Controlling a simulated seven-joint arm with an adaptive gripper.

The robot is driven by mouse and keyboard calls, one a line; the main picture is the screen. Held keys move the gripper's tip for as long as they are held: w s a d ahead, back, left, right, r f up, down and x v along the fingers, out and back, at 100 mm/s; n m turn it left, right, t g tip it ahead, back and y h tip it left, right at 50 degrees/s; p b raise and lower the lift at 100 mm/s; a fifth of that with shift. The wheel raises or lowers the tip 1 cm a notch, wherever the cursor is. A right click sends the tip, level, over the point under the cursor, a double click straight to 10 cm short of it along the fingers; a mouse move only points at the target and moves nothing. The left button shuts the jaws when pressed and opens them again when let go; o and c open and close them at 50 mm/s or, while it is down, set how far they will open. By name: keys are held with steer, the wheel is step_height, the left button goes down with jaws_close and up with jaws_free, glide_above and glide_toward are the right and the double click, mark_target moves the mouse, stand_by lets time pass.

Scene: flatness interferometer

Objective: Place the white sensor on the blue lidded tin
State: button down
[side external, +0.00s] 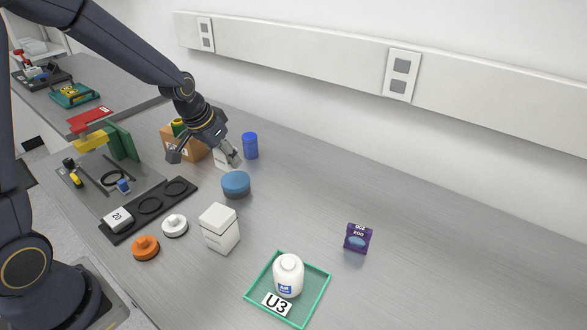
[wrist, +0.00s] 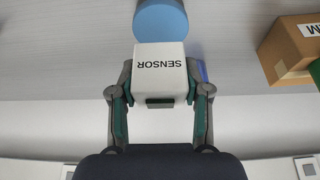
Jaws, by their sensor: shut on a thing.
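The white sensor (wrist: 160,70), a block lettered SENSOR, is between the two fingers of my gripper (wrist: 160,92) in the wrist view. My gripper (side external: 206,152) is shut on it. In the side view the sensor (side external: 220,159) is partly hidden by the gripper. The blue lidded tin (side external: 236,181), round with a dark lower body, stands on the bench just in front of and below the gripper. In the wrist view the tin (wrist: 160,18) is beyond the sensor, at the top edge. The sensor appears off to one side of the tin, not on it.
A blue cylinder (side external: 250,146) and a cardboard box (side external: 188,141) stand close to the gripper. A white box (side external: 220,228), a white knobbed disc (side external: 175,225) and an orange one (side external: 145,247) are nearer. A green tray (side external: 319,297) holds a white bottle (side external: 288,272).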

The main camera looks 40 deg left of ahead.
mark_target(235, 179)
steer(key=shift+w+f, duration=0.65)
steer(key=shift+f, duration=0.1)
steer(key=shift+s+x, duration=0.2)
steer(key=shift+x, duration=0.7)
steer(key=shift+s+x, duration=0.15)
steer(key=shift+x, duration=0.75)
steer(key=shift+f, duration=0.2)
steer(key=shift+f, duration=0.1)
steer(key=c, duration=0.5)
jaws_free()
steer(key=shift+c, duration=0.2)
